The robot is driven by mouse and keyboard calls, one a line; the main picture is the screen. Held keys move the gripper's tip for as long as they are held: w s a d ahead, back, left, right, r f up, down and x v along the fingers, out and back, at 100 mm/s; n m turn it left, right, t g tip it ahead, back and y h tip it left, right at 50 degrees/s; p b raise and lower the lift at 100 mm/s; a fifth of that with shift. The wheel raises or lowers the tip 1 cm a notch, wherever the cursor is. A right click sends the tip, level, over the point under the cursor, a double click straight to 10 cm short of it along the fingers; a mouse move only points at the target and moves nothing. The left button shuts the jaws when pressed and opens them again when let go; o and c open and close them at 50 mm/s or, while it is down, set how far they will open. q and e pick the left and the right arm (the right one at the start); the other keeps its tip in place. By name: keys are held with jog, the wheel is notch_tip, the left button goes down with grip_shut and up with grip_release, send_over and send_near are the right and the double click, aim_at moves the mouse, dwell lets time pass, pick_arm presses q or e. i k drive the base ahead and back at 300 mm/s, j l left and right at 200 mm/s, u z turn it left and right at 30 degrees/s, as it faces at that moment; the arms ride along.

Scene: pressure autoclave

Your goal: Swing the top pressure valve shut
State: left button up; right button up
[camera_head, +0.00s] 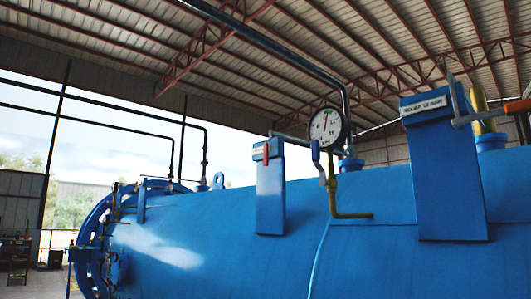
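The autoclave is a long blue horizontal vessel (390,265) that fills the lower part of the head view. On its top, a round white pressure gauge (326,126) stands on a brass-coloured pipe (334,197). A small blue lever handle (317,152) hangs just left of this pipe, below the gauge. A red handle (266,154) is at the top of the left blue bracket. At the right edge, an orange-red handle (517,106) sits on a grey bar beside a brass valve body (480,105). I cannot tell which is the top pressure valve. Neither gripper is in view.
Two upright blue brackets stand on the vessel, a narrow left one (270,195) and a wide right one (445,180) with a white label. A dark overhead pipe (290,57) drops behind the gauge. The round door end (98,235) is at the left.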

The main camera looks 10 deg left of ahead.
aim_at(266, 158)
jog(key=i+j+z, duration=0.2)
jog(key=j+z, duration=0.25)
jog(key=j, duration=0.5)
jog(key=j+z, duration=0.5)
jog(key=j, duration=0.5)
